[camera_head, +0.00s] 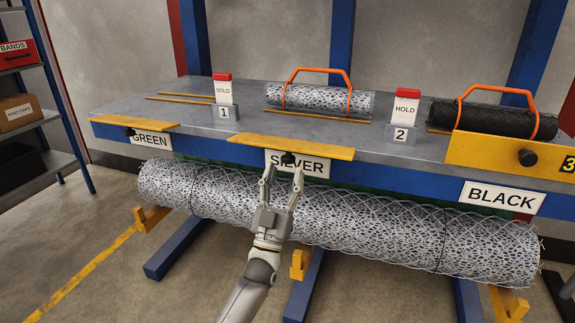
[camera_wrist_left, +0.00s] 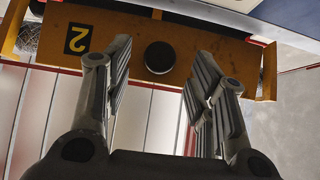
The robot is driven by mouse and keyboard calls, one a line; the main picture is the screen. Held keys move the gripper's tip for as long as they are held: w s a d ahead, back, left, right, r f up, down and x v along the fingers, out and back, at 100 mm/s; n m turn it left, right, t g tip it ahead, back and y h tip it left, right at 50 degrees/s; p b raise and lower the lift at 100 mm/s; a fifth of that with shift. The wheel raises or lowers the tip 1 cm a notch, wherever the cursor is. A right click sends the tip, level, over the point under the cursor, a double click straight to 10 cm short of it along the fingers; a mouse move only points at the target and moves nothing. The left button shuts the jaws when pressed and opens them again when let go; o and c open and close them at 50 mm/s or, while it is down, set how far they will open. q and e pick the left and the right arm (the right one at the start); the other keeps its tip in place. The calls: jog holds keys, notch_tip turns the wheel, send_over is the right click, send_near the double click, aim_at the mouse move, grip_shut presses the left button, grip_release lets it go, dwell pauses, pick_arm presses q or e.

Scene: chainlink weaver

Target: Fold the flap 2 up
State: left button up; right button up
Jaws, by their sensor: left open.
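Flap 2 is the yellow flap (camera_head: 290,147) at the middle of the bench's front edge, above the SILVER sign (camera_head: 312,165). It lies low and nearly flat in the head view. Its face with the number 2 and a round black knob (camera_wrist_left: 159,57) shows in the wrist view (camera_wrist_left: 190,68). The knob (camera_head: 288,158) also shows below the flap in the head view. My left gripper (camera_head: 283,172) is open and points up at the knob. In the wrist view the knob appears between its fingers, with no contact visible. My right gripper is not in view.
Flap 3 (camera_head: 490,152) stands upright at right, before a black mesh roll (camera_head: 480,118). Flap 1 (camera_head: 135,123) lies low at left. A silver roll with an orange handle (camera_head: 318,98) lies behind flap 2.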

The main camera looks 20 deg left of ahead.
aim_at(287, 163)
pick_arm(q)
jog(key=shift+x, duration=1.7)
grip_shut()
